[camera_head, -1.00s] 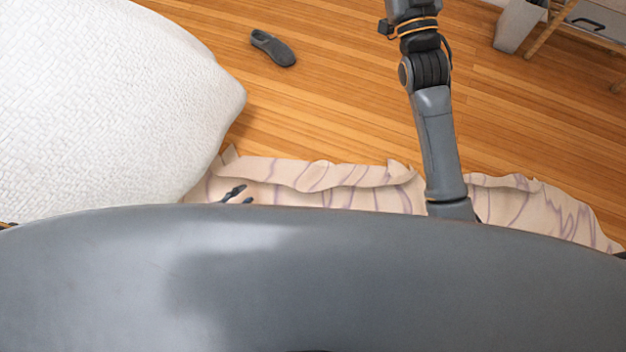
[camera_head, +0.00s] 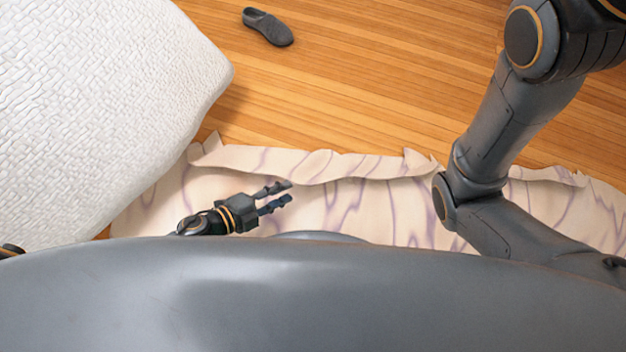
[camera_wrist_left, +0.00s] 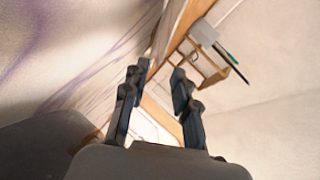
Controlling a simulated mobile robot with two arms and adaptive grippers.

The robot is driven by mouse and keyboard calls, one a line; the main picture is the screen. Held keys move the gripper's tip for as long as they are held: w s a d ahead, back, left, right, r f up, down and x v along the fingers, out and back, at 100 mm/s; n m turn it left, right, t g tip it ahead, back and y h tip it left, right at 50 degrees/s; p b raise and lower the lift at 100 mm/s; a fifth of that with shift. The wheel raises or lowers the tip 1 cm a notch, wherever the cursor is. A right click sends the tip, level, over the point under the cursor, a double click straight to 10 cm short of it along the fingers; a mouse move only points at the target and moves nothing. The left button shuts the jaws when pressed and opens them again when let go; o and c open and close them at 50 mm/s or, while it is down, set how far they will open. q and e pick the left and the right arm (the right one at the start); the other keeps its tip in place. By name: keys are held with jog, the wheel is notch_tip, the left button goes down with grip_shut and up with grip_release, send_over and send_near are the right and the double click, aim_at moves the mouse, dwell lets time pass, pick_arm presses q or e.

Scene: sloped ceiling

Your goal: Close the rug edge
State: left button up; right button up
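The rug (camera_head: 400,210) is cream with purple veins and lies on the wooden floor across the middle of the head view. Its far edge (camera_head: 320,165) is curled and wavy, standing up from the floor. My left gripper (camera_head: 281,197) is over the rug, short of the curled edge, with its two fingers apart and nothing between them. In the left wrist view the left gripper (camera_wrist_left: 157,88) is also open and empty, with the rug (camera_wrist_left: 85,50) blurred on the left. My right arm crosses the right side of the head view; its gripper is out of the picture.
A white woven-textured piece of furniture (camera_head: 90,110) fills the upper left, beside the rug. A dark shoe (camera_head: 268,27) lies on the bare floor beyond. My own grey body hides the near part of the rug. The wrist view shows a small wooden stand (camera_wrist_left: 205,60).

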aim_at(313, 179)
pick_arm(q)
jog(key=b+x, duration=0.3)
jog(key=x, duration=0.7)
jog(key=shift+w+d+f, duration=0.1)
jog(key=shift+w, duration=0.05)
grip_shut()
